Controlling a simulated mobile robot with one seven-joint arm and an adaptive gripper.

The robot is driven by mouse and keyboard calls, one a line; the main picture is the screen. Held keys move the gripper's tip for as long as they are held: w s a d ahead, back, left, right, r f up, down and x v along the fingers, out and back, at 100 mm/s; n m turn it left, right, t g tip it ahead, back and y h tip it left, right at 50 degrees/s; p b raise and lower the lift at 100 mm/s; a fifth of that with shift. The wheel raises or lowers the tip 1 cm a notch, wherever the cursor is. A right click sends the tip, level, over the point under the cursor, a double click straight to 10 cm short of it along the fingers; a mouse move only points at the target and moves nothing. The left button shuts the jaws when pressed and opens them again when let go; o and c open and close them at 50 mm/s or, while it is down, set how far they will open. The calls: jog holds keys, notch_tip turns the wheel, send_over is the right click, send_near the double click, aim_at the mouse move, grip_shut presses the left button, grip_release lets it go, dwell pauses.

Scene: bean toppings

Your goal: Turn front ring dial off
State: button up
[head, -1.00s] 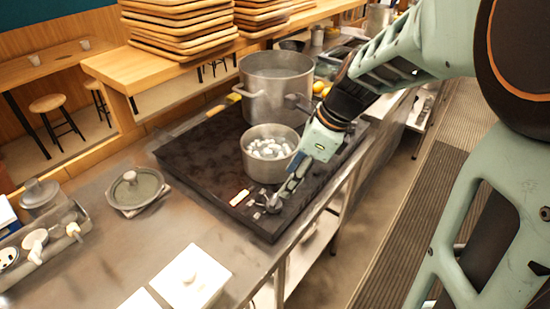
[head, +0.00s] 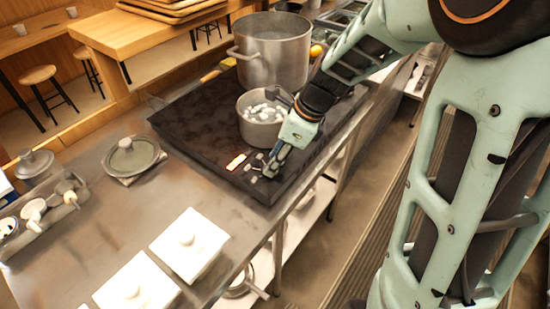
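My gripper (head: 268,172) points down at this corner, right beside the controls. Its fingers cover part of that area, so the front ring dial cannot be clearly made out. I cannot tell whether the fingers touch a dial or how far apart they are. A small pot (head: 257,136) with white pieces in it stands on the cooktop just behind my gripper.
A large steel pot (head: 272,62) stands at the back of the cooktop. A lidded dish (head: 132,157), white lidded boxes (head: 188,245) and a utensil tray (head: 45,222) sit on the counter. The counter left of the cooktop's front corner is clear.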

jog(key=c, duration=0.6)
jog(key=shift+c, duration=0.2)
